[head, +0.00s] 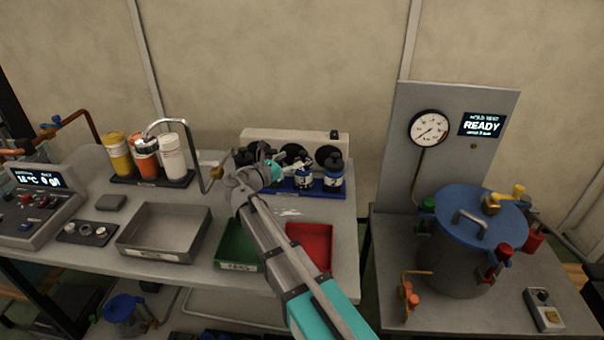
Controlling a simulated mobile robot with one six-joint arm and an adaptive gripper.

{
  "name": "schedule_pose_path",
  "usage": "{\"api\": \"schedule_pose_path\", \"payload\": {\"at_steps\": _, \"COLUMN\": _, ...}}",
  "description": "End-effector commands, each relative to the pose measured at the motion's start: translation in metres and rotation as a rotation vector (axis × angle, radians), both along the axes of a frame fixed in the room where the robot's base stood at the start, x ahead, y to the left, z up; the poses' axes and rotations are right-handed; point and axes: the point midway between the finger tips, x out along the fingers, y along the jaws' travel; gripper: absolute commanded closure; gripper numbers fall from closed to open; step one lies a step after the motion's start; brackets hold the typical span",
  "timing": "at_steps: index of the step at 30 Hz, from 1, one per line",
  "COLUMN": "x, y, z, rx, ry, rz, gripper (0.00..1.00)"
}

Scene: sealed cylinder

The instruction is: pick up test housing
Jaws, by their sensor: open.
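No object is labelled as the test housing. Dark cylindrical pieces with blue and white bands stand in a blue rack (318,194) at the back of the left bench, and I cannot tell if one is the test housing. The right-hand dark piece (334,174) is in clear view, and a middle dark piece (303,180) is partly covered by my gripper. My gripper (298,167), with teal parts, is open in front of the rack's middle. It is small in the head view, so I cannot tell whether it touches a piece.
A pale box with round black openings (330,140) stands behind the rack. A grey tray (205,237), green tray (222,262) and red tray (325,236) lie in front. A curved metal pipe (188,140) rises left. A blue-lidded vessel (455,210) stands on the right bench.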

Motion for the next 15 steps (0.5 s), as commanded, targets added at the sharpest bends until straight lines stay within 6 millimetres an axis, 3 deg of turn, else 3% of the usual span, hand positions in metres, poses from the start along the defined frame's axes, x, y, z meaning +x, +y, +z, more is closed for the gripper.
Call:
{"api": "schedule_pose_path", "payload": {"at_steps": 8, "x": 0.004, "y": -0.006, "z": 0.0, "rx": 0.0, "ry": 0.0, "rz": -0.001, "gripper": 0.19}}
{"api": "schedule_pose_path", "payload": {"at_steps": 15, "x": 0.019, "y": -0.027, "z": -0.001, "rx": 0.0, "ry": 0.0, "rz": -0.002, "gripper": 0.19}}
